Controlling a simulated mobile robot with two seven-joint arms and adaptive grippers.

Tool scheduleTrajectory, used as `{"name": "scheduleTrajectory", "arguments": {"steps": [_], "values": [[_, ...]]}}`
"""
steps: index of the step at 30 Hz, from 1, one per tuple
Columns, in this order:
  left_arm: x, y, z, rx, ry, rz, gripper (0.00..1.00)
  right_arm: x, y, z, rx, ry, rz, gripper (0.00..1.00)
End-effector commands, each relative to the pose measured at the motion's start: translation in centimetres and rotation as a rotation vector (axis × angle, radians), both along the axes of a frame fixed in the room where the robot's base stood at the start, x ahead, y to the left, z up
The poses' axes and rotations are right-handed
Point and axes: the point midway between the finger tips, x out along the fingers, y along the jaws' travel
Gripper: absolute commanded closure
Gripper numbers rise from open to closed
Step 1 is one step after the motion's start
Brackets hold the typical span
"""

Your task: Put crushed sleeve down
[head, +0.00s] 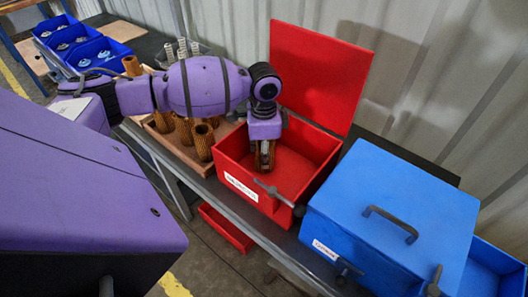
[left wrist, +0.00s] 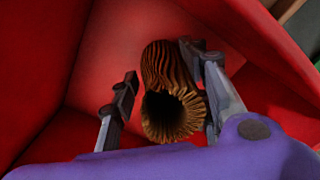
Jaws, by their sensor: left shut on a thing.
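The crushed sleeve is a brown pleated tube with an open dark end, seen in the left wrist view (left wrist: 172,105). It lies between the fingers of my left gripper (left wrist: 165,95), which is shut on it. In the head view my left gripper (head: 264,155) points down inside the open red box (head: 315,150), near its left wall. The sleeve is mostly hidden by the fingers there. I cannot tell whether it touches the box floor. The red lid (head: 318,75) stands raised at the back. My right gripper is not in view.
A blue box (head: 395,205) with a shut lid and a handle stands right of the red box. A wooden tray (head: 190,155) with several brown sleeves is on the left. Blue bins (head: 90,50) stand far left. The red box's floor has free room to the right.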

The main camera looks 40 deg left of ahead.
Motion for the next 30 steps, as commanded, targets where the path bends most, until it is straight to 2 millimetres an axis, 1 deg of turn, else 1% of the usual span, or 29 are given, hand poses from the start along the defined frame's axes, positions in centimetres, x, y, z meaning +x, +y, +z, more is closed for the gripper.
{"name": "scheduleTrajectory", "arguments": {"steps": [6,7,10,11,19,22,26,30], "values": [[0.0,0.0,-0.3,-0.001,0.001,0.000,0.82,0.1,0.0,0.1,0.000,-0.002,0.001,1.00],[0.0,0.0,-0.3,0.000,0.000,0.000,0.53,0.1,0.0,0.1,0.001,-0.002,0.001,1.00],[0.0,0.0,-0.3,0.000,0.000,0.000,0.40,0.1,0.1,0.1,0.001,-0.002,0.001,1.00],[0.0,0.0,-0.3,0.000,0.000,0.000,0.38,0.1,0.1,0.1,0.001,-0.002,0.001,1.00],[0.0,0.0,-0.3,0.000,0.000,0.000,0.38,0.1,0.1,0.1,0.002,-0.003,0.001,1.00],[0.0,0.0,0.1,0.001,0.000,-0.001,0.38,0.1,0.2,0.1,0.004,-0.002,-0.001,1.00],[0.1,0.0,2.0,0.001,-0.004,-0.001,0.38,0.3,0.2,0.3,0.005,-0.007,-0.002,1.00],[0.1,0.0,5.1,0.001,-0.004,-0.001,0.38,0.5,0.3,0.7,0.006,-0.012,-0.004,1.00]]}}
